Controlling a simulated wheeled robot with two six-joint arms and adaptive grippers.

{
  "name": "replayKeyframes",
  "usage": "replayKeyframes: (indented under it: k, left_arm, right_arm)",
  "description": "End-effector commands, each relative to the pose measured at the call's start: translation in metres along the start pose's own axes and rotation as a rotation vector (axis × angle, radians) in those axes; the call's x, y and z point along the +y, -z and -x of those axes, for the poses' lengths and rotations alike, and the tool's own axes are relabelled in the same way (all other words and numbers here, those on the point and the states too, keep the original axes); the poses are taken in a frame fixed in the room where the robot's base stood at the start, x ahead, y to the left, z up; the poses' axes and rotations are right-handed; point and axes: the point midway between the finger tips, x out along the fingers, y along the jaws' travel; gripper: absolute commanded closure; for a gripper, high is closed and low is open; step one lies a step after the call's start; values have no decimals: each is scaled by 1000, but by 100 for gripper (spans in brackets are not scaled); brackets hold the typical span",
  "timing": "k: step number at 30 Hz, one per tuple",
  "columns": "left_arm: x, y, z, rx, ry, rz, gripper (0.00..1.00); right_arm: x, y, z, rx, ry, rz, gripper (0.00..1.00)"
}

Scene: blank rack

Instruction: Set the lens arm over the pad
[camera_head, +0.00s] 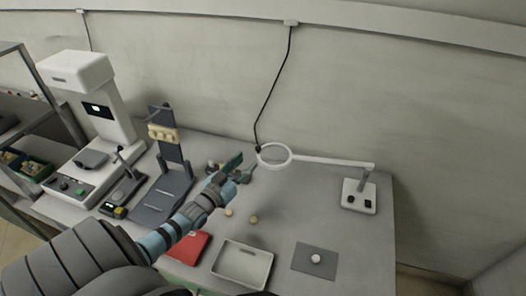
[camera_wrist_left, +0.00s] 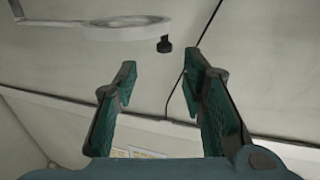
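The lens arm is a thin white bar with a white ring lens (camera_head: 274,165) at its left end, reaching left from a white base (camera_head: 359,197) at the back right of the table. The ring hangs over the back of the table, well away from the grey pad (camera_head: 303,257) at the front right. My right gripper is out of view.
A white tray (camera_head: 242,279) and a red item (camera_head: 190,247) are at the front. Two small tan pieces (camera_head: 253,219) lie mid-table. A dark stand (camera_head: 168,150) and a white machine (camera_head: 77,75) stand left. The table between ring and pad looks clear.

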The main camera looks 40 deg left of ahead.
Motion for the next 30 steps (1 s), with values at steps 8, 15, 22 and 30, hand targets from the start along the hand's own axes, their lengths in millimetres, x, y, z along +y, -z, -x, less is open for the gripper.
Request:
replayKeyframes:
  k: [8,15,22,30]
  left_arm:
    - [-3,-9,-66,2,5,0,62]
    - [-2,-3,-86,0,3,0,62]
    - [-3,-3,-90,-3,5,3,62]
    - [-2,-3,-90,-3,2,2,86]
  right_arm:
    - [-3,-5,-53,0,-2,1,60]
    - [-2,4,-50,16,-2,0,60]
    - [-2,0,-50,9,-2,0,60]
    - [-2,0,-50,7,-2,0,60]
